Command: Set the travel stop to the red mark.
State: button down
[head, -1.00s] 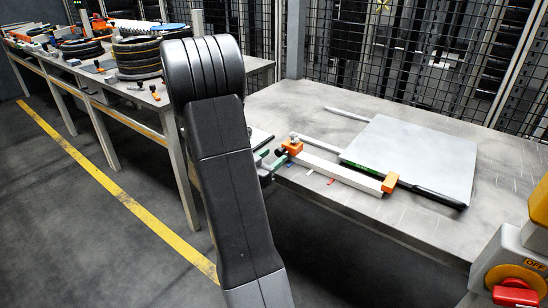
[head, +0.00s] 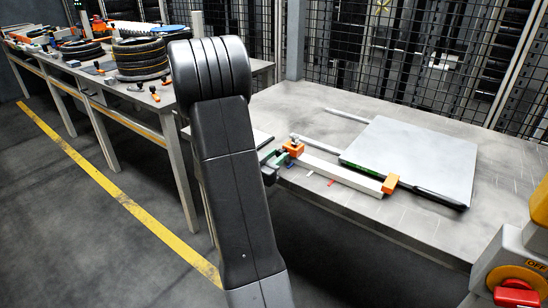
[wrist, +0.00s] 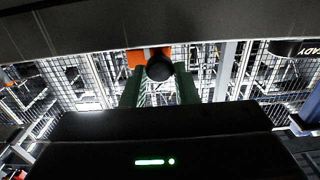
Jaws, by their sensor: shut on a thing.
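The travel stop (head: 293,147) is an orange block at the left end of a white rail (head: 335,171) on the table. The red mark (head: 331,182) is a small strip on the tabletop in front of the rail, to the right of the stop. My gripper (head: 272,160) is at the near left side of the stop, partly hidden by my arm. In the wrist view its green fingers (wrist: 159,88) are on either side of the stop's round black knob (wrist: 159,67), shut on it. Orange (wrist: 135,58) of the stop shows behind the knob.
A second orange block (head: 390,184) sits at the rail's right end, beside a grey plate (head: 415,155). Blue (head: 290,165) and white (head: 309,173) marks lie left of the red one. A control box with a red knob (head: 515,293) stands at lower right. Tyres (head: 140,58) lie on the left bench.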

jog(key=s+d+b, duration=0.1)
jog(key=s+d, duration=0.2)
jog(key=d, duration=0.1)
jog(key=s+d+b, duration=0.1)
jog(key=s+d, duration=0.2)
jog(key=d, duration=0.1)
jog(key=s+d+b, duration=0.1)
jog(key=s+d, duration=0.2)
jog(key=d, duration=0.1)
jog(key=shift+s+d, duration=0.1)
jog(key=shift+d, duration=0.25)
jog(key=c, duration=1.1)
grip_release()
jog(key=shift+c, duration=0.2)
jog(key=shift+a, duration=0.1)
jog(key=v, duration=1.3)
jog(key=shift+s+a+p, duration=0.2)
jog(key=shift+s+p, duration=0.1)
jog(key=shift+s, duration=0.05)
jog(key=shift+w, duration=0.1)
jog(key=b+x, duration=0.1)
jog(key=x, duration=1.2)
jog(key=shift+d, duration=0.1)
jog(key=shift+w+d, duration=0.15)
jog(key=shift+w, duration=0.1)
jog(key=shift+r, duration=0.1)
